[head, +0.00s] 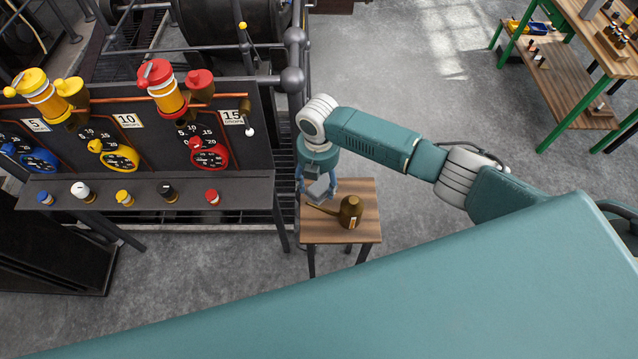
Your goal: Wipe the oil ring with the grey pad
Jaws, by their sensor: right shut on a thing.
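My right gripper (317,187) points down over the left back part of a small wooden stool (365,190). It is shut on the grey pad (320,191), a small flat block that looks tilted. The pad is above or at the stool top; I cannot tell whether it touches. A brass oil can (351,212) stands on the stool just right of and in front of the pad, its spout pointing left under the pad. I cannot make out an oil ring on the stool; the pad and gripper cover part of the top. My left gripper is not in view.
Left of the stool stands a dark panel (262,130) with gauges, yellow and red oilers and a ledge (150,205) of coloured knobs. A railing with round joints (292,80) rises behind. A green-framed bench (570,90) stands far right. The floor between is clear.

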